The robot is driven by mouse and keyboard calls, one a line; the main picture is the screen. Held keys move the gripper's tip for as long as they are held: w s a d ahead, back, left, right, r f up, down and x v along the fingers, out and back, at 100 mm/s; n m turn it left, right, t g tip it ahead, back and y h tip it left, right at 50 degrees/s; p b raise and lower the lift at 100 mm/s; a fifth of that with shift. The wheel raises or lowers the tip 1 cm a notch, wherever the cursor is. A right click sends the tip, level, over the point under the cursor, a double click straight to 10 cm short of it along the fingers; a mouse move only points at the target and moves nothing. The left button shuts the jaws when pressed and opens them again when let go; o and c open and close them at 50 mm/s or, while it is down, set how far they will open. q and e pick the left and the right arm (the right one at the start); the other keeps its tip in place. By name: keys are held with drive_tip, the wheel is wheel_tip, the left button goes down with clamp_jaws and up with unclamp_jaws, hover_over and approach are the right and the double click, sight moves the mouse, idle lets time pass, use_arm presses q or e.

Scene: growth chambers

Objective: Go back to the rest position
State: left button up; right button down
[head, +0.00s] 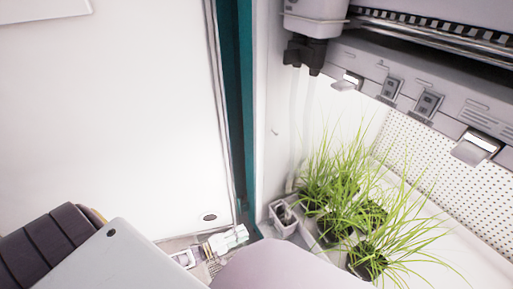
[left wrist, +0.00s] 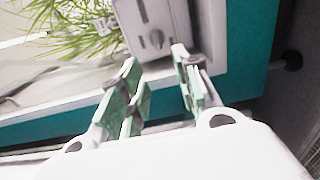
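My left gripper (head: 228,241) shows low in the head view, partly hidden by my own pale arm parts. In the left wrist view its two fingers with green pads (left wrist: 160,98) are spread apart, and nothing is seen held between them. It is in front of the teal edge of the growth chamber, outside the bay with the plants. My right gripper is not in either view.
Several pots of tall green grass (head: 345,205) stand in the chamber at the right, beside a small grey container (head: 284,213). A rail with clips (head: 420,95) runs above them. A large white panel (head: 110,120) fills the left.

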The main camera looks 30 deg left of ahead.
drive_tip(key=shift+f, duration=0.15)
